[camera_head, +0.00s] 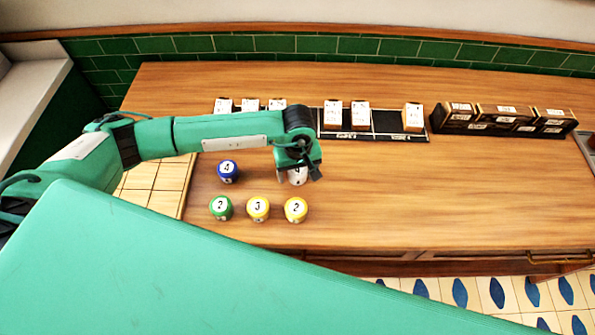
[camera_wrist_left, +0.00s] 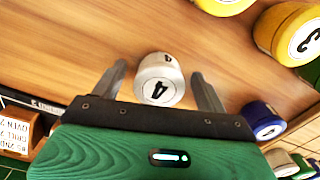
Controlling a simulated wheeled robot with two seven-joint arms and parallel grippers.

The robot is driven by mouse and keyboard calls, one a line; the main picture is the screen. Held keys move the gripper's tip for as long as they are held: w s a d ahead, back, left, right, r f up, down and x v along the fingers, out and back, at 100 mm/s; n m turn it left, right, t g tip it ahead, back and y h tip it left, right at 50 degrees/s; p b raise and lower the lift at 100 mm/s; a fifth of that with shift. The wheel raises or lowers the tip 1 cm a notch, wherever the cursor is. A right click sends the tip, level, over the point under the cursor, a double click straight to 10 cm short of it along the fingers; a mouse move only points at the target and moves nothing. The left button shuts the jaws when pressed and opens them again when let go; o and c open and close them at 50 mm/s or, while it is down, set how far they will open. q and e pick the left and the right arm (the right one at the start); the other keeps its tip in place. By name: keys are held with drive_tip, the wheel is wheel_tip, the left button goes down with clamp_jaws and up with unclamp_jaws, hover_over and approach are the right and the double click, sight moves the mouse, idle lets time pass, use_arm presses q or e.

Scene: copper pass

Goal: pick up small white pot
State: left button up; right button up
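The small white pot (camera_head: 298,176) stands on the wooden counter, marked with a 4. In the head view my left gripper (camera_head: 299,170) is over it and hides much of it. In the left wrist view the white pot (camera_wrist_left: 158,82) shows whole between the two spread fingers of my left gripper (camera_wrist_left: 158,70). A gap shows on each side, so the gripper is open and holds nothing. My right gripper is in neither view.
A blue pot (camera_head: 228,171), a green pot (camera_head: 221,208) and two yellow pots (camera_head: 257,209) (camera_head: 295,210) stand close by. Behind is a dark rack (camera_head: 385,126) with white-labelled boxes. A black box row (camera_head: 503,118) stands right. The counter's right middle is clear.

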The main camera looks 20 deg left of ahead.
use_arm(q)
drive_tip(key=c, duration=1.1)
drive_tip(key=shift+r, duration=0.2)
